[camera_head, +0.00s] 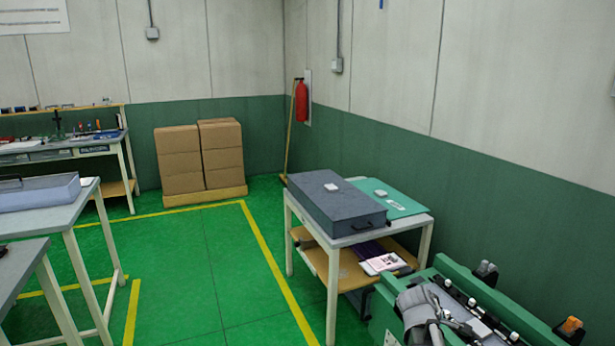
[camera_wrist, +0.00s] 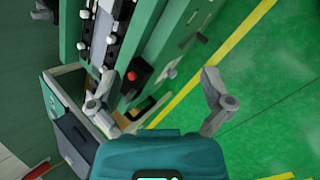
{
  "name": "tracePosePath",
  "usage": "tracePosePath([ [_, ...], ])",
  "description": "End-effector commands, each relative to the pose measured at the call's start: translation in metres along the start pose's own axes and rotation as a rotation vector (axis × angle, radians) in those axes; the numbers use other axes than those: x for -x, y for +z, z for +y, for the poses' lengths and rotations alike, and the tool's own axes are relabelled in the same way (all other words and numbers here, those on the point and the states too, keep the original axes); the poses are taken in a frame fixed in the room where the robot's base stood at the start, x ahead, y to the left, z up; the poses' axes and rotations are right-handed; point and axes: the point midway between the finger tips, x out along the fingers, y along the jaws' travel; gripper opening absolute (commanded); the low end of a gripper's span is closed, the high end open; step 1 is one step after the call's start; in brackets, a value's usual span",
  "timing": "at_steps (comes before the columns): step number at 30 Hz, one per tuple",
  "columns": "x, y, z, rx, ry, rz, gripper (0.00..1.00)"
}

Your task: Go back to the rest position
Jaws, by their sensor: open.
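My gripper (camera_wrist: 158,74) is open in the wrist view, its two grey fingers spread wide with nothing between them. Beyond the fingers are a green bench (camera_wrist: 160,45) at the upper left and bare green floor at the right. A dark rail (camera_wrist: 112,30) with several small light parts runs along the bench. In the head view a grey jointed part, probably my arm, shows at the lower right in front of the green bench (camera_head: 455,275) and hides some of it. I cannot make out the gripper's fingers there.
A white table (camera_head: 345,240) with a grey case (camera_head: 330,208) and a green mat (camera_head: 395,200) stands beside the bench. A red button (camera_wrist: 132,75) is near the left finger. Green floor (camera_head: 190,260) is clear at centre left.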

Motion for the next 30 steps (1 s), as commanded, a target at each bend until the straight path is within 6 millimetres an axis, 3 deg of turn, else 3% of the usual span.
tracePosePath([
  [9,0.059,-0.037,-0.067,-0.44,-0.277,0.11,1.0],
  [18,0.116,-0.062,-0.124,-0.767,-0.556,0.092,1.0],
  [24,0.134,-0.068,-0.142,-0.866,-0.652,0.062,1.0],
  [30,0.136,-0.07,-0.145,-0.883,-0.667,0.054,1.0],
])
